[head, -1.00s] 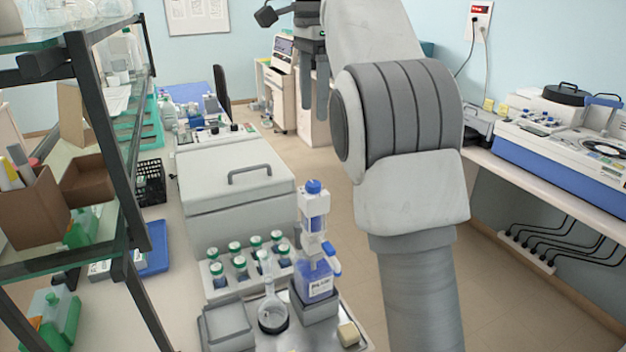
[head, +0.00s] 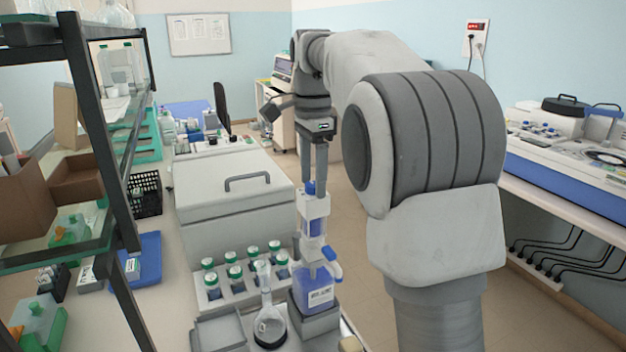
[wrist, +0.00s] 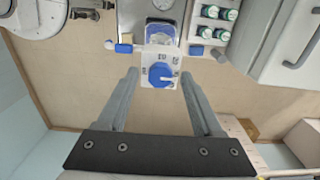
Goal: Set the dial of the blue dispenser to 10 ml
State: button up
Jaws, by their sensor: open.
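The blue dispenser (head: 316,287) stands upright on a grey block, with a clear and white upper part and a blue side nozzle. Its round blue dial (wrist: 160,75) faces the wrist camera on a white plate with small black numbers. A white pointer mark on the dial points right, slightly downward; the number beside it is too small to read surely. My gripper (wrist: 159,74) is open, its fingers on the left and right of the dial with visible gaps. In the head view my gripper (head: 313,183) hangs down at the dispenser's blue top.
A rack of green-capped bottles (head: 212,282) and a glass flask (head: 270,325) stand close left of the dispenser. A large grey lidded box (head: 230,190) is behind them. A shelf (head: 125,150) stands at the left.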

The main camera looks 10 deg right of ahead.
grip_shut()
dwell(0.4)
jog(key=shift+n+p, duration=0.3)
jog(key=shift+p, duration=0.1)
jog(key=n+p, duration=0.2)
jog(key=shift+r+n, duration=0.15)
jog(key=shift+n, duration=0.25)
jog(key=n+p, duration=0.3)
jog(key=n, duration=0.2)
jog(key=shift+n+p, duration=0.3)
jog(key=n+p, duration=0.2)
jog(key=n, duration=0.2)
jog(key=shift+f+n+p, duration=0.2)
jog(key=shift+n+p, duration=0.5)
jog(key=shift+n, duration=1.7)
